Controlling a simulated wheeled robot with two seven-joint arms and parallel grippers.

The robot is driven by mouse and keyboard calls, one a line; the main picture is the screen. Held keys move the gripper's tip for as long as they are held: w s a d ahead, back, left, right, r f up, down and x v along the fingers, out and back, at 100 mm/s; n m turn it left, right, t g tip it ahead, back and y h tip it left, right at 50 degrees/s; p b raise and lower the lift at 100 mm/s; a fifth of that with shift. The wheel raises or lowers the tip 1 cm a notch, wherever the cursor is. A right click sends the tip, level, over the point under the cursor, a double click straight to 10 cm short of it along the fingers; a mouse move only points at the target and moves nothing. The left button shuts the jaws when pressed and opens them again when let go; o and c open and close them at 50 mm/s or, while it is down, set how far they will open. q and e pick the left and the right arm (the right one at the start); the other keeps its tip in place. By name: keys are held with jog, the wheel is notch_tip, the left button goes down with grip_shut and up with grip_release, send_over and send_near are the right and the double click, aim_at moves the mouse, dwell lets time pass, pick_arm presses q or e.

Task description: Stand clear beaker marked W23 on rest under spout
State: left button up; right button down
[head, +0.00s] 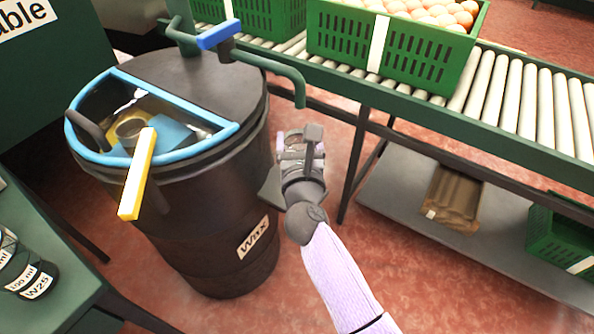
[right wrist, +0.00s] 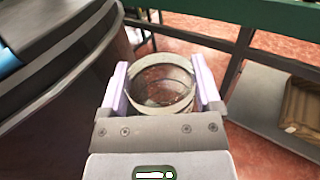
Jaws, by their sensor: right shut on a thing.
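My right gripper (head: 303,150) is shut on a clear beaker (right wrist: 162,88). In the right wrist view the round glass stands between the two pale fingers, its open mouth showing and looking empty. No mark on it can be read. In the head view the gripper and beaker are just right of the dark wax barrel (head: 215,225), below the downturned end of the green spout (head: 286,72). A dark grey plate (head: 270,187) shows between gripper and barrel; I cannot tell whether it is the rest, or whether the beaker touches it. My left gripper is not in view.
The spout has a blue handle (head: 219,34). A yellow handle (head: 138,175) sticks out of the barrel's opening. A beaker marked W25 (head: 35,278) stands on the left table. A roller conveyor (head: 520,95) with green crates runs at upper right, a shelf beneath it.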

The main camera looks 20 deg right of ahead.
notch_tip(320, 180, down, 5)
jog(key=shift+r+b, duration=0.15)
jog(key=shift+b, duration=1.05)
jog(key=shift+f+b, duration=0.3)
jog(key=shift+r, duration=0.45)
jog(key=shift+f, duration=0.2)
grip_release()
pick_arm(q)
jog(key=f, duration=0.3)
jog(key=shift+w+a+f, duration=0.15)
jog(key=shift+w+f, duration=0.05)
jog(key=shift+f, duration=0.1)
pick_arm(e)
jog(key=shift+r, duration=0.1)
